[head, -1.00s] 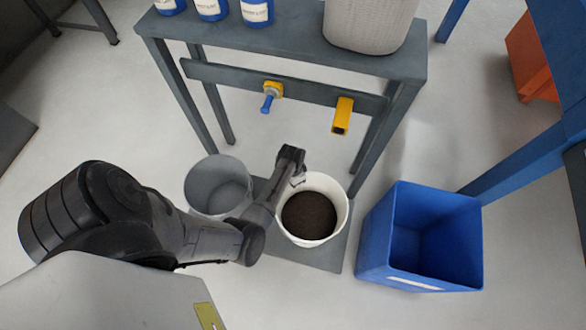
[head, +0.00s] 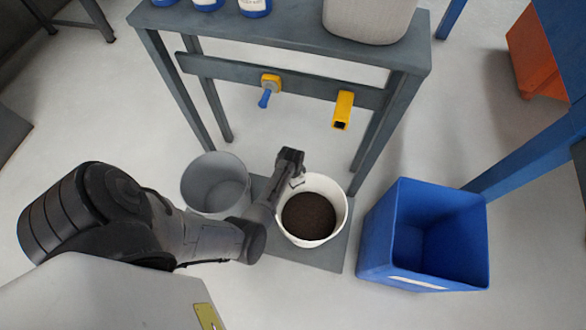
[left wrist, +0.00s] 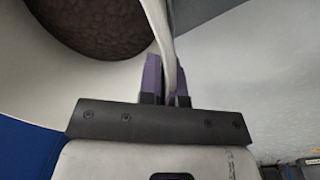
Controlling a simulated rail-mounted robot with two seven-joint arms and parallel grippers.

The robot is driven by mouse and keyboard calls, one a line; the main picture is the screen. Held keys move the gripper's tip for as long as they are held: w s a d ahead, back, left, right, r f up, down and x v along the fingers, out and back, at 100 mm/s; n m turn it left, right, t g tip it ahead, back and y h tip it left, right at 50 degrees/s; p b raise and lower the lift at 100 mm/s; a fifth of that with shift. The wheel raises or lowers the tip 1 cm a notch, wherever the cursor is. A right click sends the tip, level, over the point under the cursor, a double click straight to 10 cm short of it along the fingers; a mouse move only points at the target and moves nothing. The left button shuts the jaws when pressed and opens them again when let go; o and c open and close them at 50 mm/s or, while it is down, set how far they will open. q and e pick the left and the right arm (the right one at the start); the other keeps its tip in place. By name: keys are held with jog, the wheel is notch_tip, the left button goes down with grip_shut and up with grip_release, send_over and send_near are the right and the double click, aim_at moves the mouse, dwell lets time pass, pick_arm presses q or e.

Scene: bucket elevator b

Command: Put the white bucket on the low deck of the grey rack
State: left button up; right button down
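The white bucket (head: 335,229), filled with dark brown material, is upright over a flat grey plate (head: 325,259) low at the floor. Whether it rests on the plate or hangs just above is hard to tell. The grey rack (head: 390,62) stands behind it; whether the plate belongs to the rack is unclear. My left gripper (head: 297,182) is at the bucket's back-left rim. In the left wrist view its purple fingers (left wrist: 167,82) stand on either side of the white rim, close against it. My right gripper is not in view.
A grey bucket (head: 201,190) stands just left of the white one. A blue bin (head: 378,238) stands to the right. A blue-handled fitting (head: 267,93) and a yellow block (head: 342,108) sit on the rack's crossbar. Bottles and a pale container (head: 368,18) occupy its top.

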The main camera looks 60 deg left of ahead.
pick_arm(q)
jog(key=o, duration=0.4)
jog(key=shift+r, duration=0.1)
notch_tip(320, 180, up, 15)
jog(key=s+a+y+p, duration=0.2)
jog(key=p, duration=0.6)
jog(key=s+d+r+m+t+h, duration=0.1)
jog(key=s+d+r+t, duration=0.2)
jog(key=s+d+r, duration=1.2)
jog(key=d, duration=0.3)
jog(key=shift+s+d+m+t, duration=0.2)
jog(key=shift+s+m+t, duration=0.1)
jog(key=shift+s, duration=0.1)
